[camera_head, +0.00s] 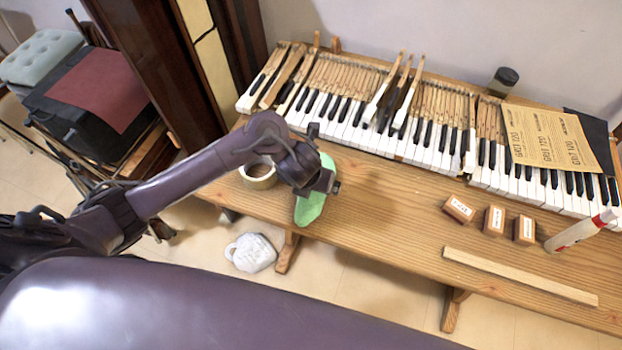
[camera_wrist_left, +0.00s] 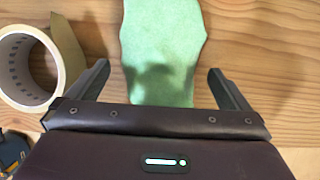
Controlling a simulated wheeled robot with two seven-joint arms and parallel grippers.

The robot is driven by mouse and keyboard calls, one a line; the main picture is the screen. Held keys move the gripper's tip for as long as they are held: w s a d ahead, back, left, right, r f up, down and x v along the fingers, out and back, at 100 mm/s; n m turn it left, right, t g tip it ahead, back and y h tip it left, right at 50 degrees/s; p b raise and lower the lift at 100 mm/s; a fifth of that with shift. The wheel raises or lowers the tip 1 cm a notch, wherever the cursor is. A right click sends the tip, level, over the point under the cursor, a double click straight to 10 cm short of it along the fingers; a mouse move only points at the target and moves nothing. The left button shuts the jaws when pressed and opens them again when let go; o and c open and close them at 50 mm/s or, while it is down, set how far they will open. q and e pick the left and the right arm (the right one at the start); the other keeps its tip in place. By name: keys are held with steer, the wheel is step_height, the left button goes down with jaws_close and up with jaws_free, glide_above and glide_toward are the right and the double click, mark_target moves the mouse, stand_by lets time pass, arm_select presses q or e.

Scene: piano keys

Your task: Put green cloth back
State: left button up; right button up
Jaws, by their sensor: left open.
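The green cloth (camera_head: 312,206) lies on the wooden bench, partly hidden under my left gripper (camera_head: 318,182) in the head view. In the left wrist view the green cloth (camera_wrist_left: 163,50) lies flat on the wood, between and beyond the two fingers. My left gripper (camera_wrist_left: 160,90) is open, its fingers spread on either side of the cloth with nothing held. The cloth's near end is hidden by the gripper body. My right gripper is not in view.
A tape roll (camera_head: 258,173) sits just left of the cloth. A piano keyboard (camera_head: 400,110) spans the back of the bench (camera_head: 390,215). Small wooden blocks (camera_head: 494,220), a glue bottle (camera_head: 580,231) and a wooden strip (camera_head: 520,276) lie to the right. The bench middle is clear.

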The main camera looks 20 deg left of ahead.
arm_select(q)
steer(key=p+v, duration=0.8)
steer(key=v, duration=0.3)
steer(key=shift+w, duration=0.1)
steer(key=shift+s+r+p, duration=0.35)
steer(key=shift+r+p, duration=0.15)
steer(key=shift+f, duration=0.1)
